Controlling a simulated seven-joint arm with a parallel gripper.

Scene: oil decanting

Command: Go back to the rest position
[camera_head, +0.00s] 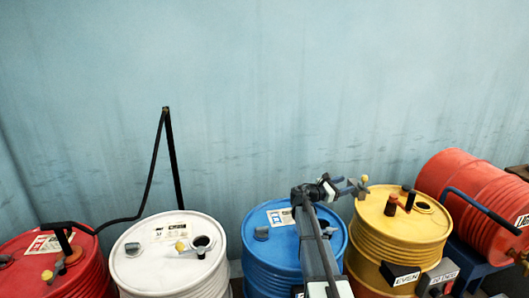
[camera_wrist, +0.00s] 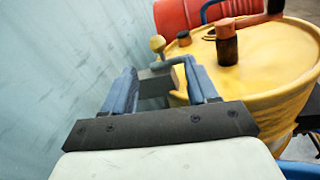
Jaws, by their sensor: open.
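My gripper (camera_head: 345,188) is open at the left rim of the yellow drum (camera_head: 400,240), above the blue drum's right edge. In the wrist view my gripper's two blue fingers (camera_wrist: 162,82) stand apart. A grey fitting (camera_wrist: 165,76) with a yellow knob (camera_wrist: 157,43) shows between and just beyond them. I cannot tell whether they touch it. The same yellow knob (camera_head: 364,179) shows at the fingertips in the head view. A small dark bottle with a red cap (camera_wrist: 227,45) stands on the yellow drum's top, beside an open hole (camera_head: 423,206).
A blue drum (camera_head: 290,250) stands beneath my arm. A white drum (camera_head: 170,265) and a red drum (camera_head: 60,270) with a black hose stand left. A red drum (camera_head: 475,195) lies on its side at right. Signs (camera_head: 400,275) stand in front. Free air lies above, before the wall.

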